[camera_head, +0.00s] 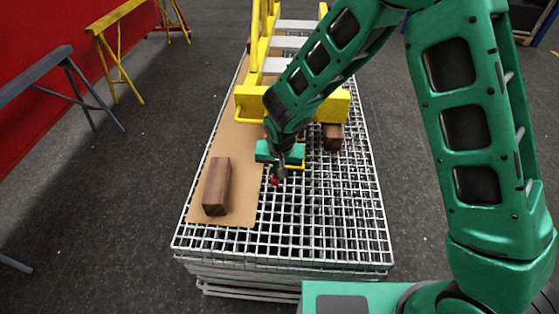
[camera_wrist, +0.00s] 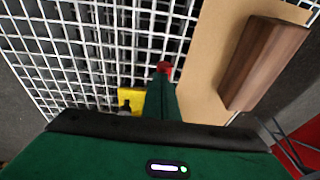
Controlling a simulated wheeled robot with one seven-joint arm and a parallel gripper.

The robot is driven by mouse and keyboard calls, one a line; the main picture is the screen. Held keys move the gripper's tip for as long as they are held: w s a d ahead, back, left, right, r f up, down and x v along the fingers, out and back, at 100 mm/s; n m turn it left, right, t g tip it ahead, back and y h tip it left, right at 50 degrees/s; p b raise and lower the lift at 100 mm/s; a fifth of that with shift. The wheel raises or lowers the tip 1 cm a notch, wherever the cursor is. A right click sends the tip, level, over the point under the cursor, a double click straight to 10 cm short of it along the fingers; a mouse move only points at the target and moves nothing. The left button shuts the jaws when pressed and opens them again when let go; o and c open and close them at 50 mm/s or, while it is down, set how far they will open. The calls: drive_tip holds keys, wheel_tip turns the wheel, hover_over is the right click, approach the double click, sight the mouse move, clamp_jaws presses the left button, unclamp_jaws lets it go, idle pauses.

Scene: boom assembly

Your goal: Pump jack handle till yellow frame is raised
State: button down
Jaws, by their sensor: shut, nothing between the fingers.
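The yellow frame (camera_head: 335,105) has a thick crossbeam and rails running to the back of the head view. My gripper (camera_head: 281,173) is shut and empty, pointing down in front of the crossbeam. A small red tip (camera_head: 275,181), which looks like the end of the jack handle, is right by my fingertips. The red tip also shows in the wrist view (camera_wrist: 164,68), at the end of a narrow dark green part. I cannot tell whether my fingers touch it. A yellow piece of the jack (camera_wrist: 131,99) shows beside it; my gripper and arm hide most of the jack.
A stack of metal grating (camera_head: 325,235) carries a brown board (camera_head: 238,165) on its left. A wooden block (camera_head: 217,187) lies on the board, and another (camera_head: 333,137) stands by the crossbeam. Grey (camera_head: 75,85) and yellow (camera_head: 115,60) trestles stand left. The front grating is bare.

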sight(278, 182)
drive_tip(key=shift+s+f, duration=0.25)
drive_tip(key=shift+f, duration=1.1)
drive_tip(key=shift+s+f, duration=0.1)
drive_tip(key=shift+s, duration=0.05)
drive_tip(key=shift+d, duration=0.1)
drive_tip(key=shift+r, duration=0.35)
drive_tip(key=s+r, duration=0.7)
drive_tip(key=r, duration=0.4)
drive_tip(key=shift+d, duration=0.45)
